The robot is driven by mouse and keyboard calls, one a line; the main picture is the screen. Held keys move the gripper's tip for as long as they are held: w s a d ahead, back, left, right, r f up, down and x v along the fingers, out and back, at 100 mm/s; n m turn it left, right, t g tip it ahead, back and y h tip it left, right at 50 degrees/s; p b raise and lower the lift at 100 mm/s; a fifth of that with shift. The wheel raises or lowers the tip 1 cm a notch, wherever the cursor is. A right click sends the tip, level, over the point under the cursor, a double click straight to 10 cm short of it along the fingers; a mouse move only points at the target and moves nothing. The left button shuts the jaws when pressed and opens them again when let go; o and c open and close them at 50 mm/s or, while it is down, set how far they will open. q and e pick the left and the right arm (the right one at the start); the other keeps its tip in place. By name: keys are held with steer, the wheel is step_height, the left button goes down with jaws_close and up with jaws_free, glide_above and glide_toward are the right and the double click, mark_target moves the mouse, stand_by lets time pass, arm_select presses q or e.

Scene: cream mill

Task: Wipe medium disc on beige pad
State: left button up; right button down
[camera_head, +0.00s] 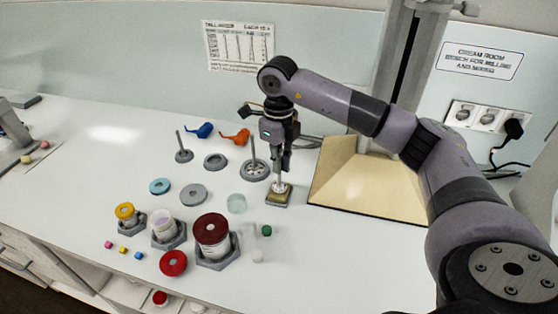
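The medium disc (280,188) is a small grey disc on an upright metal rod. It sits low over a beige pad (277,202) on the bench, and seems to touch it, though the contact is too small to be sure. My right gripper (281,168) points straight down above the pad and is shut on the upper part of the disc's rod. The fingers hide the top of the rod. My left gripper is not in view.
Two other rodded discs (184,155) (255,170) stand behind and left. A cream-based column (370,182) stands right.

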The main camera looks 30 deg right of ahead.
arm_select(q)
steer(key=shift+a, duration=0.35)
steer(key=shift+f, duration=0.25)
arm_select(e)
steer(key=shift+f, duration=0.35)
stand_by(0.3)
steer(key=shift+s+a, duration=0.15)
steer(key=shift+s+a, duration=0.3)
steer(key=shift+w+d, duration=0.15)
stand_by(0.3)
arm_select(q)
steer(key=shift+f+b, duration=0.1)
steer(key=shift+b, duration=0.25)
arm_select(e)
steer(key=shift+w+d, duration=0.65)
steer(key=shift+d, duration=0.1)
steer(key=shift+s+a, duration=0.1)
steer(key=shift+a, duration=0.05)
steer(key=shift+s+a, duration=0.7)
steer(key=shift+a, duration=0.05)
steer(key=shift+w+d, duration=0.2)
